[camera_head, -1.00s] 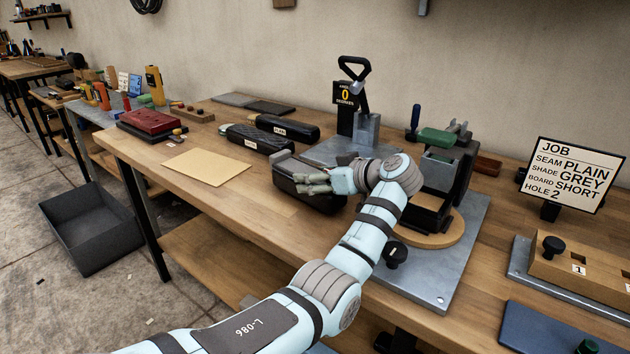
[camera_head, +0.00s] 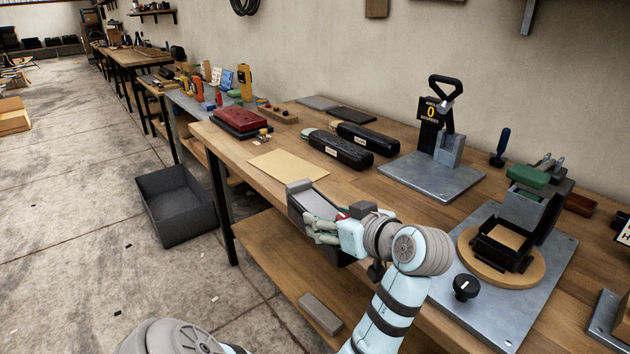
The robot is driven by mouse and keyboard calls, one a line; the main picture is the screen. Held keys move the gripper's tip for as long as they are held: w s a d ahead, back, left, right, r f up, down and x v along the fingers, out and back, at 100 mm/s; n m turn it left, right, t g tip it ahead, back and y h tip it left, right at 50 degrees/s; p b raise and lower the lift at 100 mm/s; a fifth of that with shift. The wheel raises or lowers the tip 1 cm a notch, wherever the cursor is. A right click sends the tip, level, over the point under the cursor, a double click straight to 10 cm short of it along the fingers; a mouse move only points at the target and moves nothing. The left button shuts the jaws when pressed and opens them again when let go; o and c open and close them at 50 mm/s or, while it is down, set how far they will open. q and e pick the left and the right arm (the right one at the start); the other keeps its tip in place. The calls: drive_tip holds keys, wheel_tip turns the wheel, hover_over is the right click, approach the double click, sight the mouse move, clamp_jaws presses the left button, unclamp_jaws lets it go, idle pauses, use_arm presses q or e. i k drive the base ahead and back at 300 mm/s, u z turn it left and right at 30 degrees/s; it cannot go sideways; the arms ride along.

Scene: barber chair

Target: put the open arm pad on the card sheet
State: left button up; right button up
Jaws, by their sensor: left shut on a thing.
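The card sheet (camera_head: 288,166) is a flat tan rectangle lying bare on the wooden bench near its front edge. My left gripper (camera_head: 327,228) is shut on a dark arm pad (camera_head: 302,198), just in front and to the right of the sheet in the picture. The pad is tilted, with its grey end toward the sheet, and shows near the bench's front edge. My fingers and wrist hide much of it. I cannot tell whether it touches the bench. My right gripper is not in view.
Two black labelled pads (camera_head: 340,148) lie behind the sheet, with a red-topped case (camera_head: 240,120) to the left. A metal stand (camera_head: 435,178) and a clamp fixture (camera_head: 510,235) occupy the right. A grey bin (camera_head: 177,205) stands on the floor.

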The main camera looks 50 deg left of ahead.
sight(278, 171)
drive_tip(key=k, duration=1.25)
drive_tip(key=u, duration=0.5)
drive_tip(key=i, duration=0.65)
drive_tip(key=u, duration=0.4)
drive_tip(key=i, duration=1)
drive_tip(key=z, duration=0.3)
